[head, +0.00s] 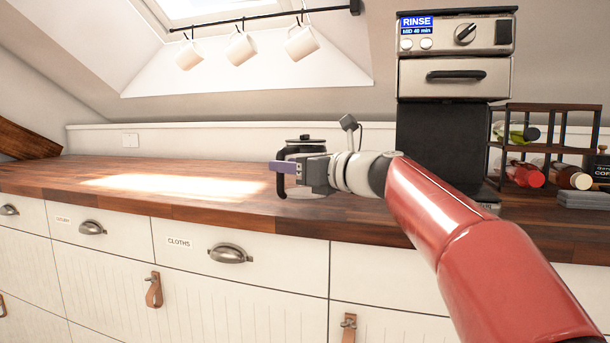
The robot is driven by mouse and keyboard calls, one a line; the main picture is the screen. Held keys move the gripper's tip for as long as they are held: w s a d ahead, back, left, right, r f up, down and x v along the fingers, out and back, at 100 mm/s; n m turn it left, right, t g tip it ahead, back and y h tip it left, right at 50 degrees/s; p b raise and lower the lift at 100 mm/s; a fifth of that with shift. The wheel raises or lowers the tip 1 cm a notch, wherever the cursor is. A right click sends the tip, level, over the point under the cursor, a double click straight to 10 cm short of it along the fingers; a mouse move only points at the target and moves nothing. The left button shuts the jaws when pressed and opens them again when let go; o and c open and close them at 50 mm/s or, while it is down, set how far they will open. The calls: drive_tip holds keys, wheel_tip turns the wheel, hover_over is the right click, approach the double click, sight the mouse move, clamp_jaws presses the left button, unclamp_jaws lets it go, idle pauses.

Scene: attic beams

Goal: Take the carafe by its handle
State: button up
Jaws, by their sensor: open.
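The carafe (306,147) stands upright on the wooden counter in the middle of the head view. It has a dark lid and a pale, shiny body. Its black handle (281,183) shows at its left side, toward me. My gripper (284,167) is in front of the carafe, at the height of the handle's upper part, and points left. Its jaws are open, and they overlap the handle in the picture. I cannot tell whether the handle lies between the fingers or behind them. My gripper and wrist hide much of the carafe's body.
A bottle rack (546,150) is farther right. Mugs (241,48) hang from a rail above. The wooden counter (130,180) is clear to the left. Drawers (225,250) with handles line its front.

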drive_tip(key=x, duration=0.4)
drive_tip(key=shift+w+a+f, duration=0.1)
drive_tip(key=shift+a+f, duration=0.15)
drive_tip(key=shift+a, duration=0.05)
clamp_jaws()
